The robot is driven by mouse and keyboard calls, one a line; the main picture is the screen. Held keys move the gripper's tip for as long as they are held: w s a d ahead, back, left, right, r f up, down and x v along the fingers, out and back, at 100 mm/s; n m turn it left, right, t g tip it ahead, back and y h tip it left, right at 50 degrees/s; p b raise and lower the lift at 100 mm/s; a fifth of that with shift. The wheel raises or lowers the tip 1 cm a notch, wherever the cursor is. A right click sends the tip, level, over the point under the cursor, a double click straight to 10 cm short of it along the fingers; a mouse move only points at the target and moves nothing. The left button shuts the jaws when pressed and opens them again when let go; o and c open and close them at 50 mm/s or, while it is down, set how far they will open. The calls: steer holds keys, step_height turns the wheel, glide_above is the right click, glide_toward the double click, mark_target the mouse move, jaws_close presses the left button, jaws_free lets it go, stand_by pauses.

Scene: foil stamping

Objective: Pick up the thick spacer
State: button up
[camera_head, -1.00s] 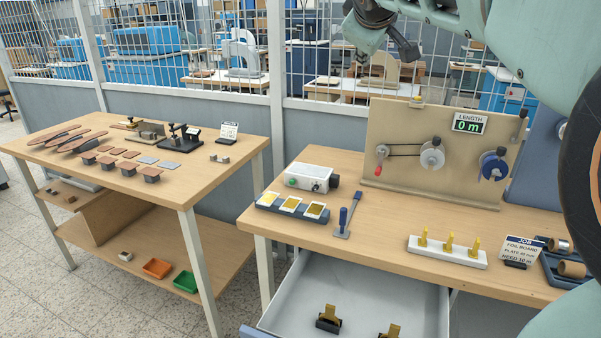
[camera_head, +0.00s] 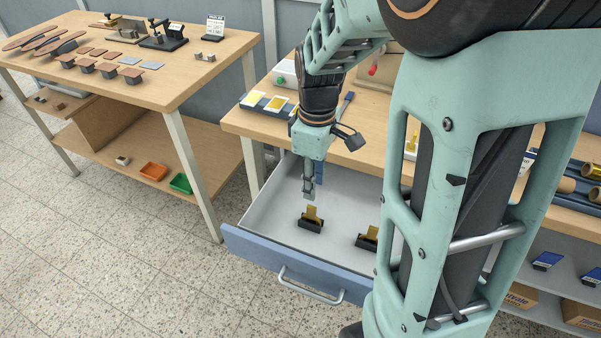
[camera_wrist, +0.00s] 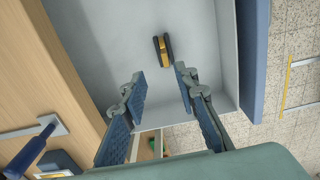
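Two yellow-and-black pieces stand in the open drawer (camera_head: 275,215): a left piece (camera_head: 312,219) and a right piece (camera_head: 367,238). Each has an upright yellow part in a dark base. I cannot tell which of them is the thick spacer. My gripper (camera_head: 308,194) hangs pointing down into the drawer, just above the left piece and apart from it. In the wrist view my gripper (camera_wrist: 161,74) is open and empty, its two blue-padded fingers wide apart. One yellow-and-black piece (camera_wrist: 162,50) shows there, between and beyond the fingertips.
The drawer's blue front with its handle (camera_head: 310,285) is nearest. The left table (camera_head: 150,90) holds dark plates and small tools. My arm covers the bench's middle.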

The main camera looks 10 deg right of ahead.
mark_target(311, 207)
steer(key=f, duration=0.3)
steer(key=f+b, duration=0.1)
steer(key=f, duration=0.6)
steer(key=shift+s+a+f, duration=0.2)
steer(key=shift+s+f, duration=0.1)
jaws_close()
